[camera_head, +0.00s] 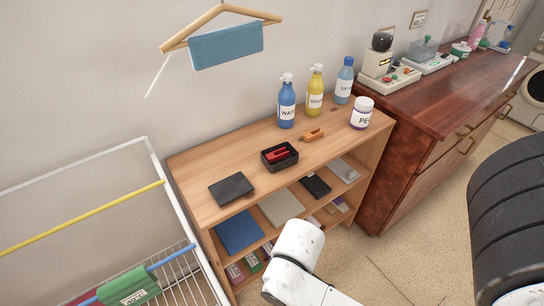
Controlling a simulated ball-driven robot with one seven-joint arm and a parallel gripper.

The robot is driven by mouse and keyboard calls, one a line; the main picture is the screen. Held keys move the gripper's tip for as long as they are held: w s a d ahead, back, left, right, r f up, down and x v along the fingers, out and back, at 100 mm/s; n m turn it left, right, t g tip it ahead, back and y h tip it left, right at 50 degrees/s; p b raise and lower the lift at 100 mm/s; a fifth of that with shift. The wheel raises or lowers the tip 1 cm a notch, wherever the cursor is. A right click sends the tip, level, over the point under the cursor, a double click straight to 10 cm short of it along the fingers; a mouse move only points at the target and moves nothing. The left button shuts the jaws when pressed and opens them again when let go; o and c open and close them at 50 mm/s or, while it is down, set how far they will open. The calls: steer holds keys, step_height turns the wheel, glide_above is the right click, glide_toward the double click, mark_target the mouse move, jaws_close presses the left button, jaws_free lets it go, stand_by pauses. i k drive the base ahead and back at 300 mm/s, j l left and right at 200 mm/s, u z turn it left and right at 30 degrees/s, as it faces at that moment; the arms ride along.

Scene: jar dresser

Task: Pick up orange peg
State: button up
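The orange peg (313,135) lies on the wooden top of a low shelf unit (205,180), towards its right half. It is just right of a small black open box (279,156) that holds something red, and in front of the bottles. The peg looks small and unobstructed. White links of my arm show at the bottom centre, in front of the shelf and apart from the peg. I cannot make out my gripper or its fingers in this view.
A blue bottle (286,105), a yellow bottle (315,92), a light blue bottle (345,81) and a white jar (361,114) stand behind and right of the peg. A dark block (231,189) lies left. A drying rack (160,164) stands left; a reddish dresser (420,105) adjoins right.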

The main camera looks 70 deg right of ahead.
mark_target(313, 135)
steer(key=z, duration=1.45)
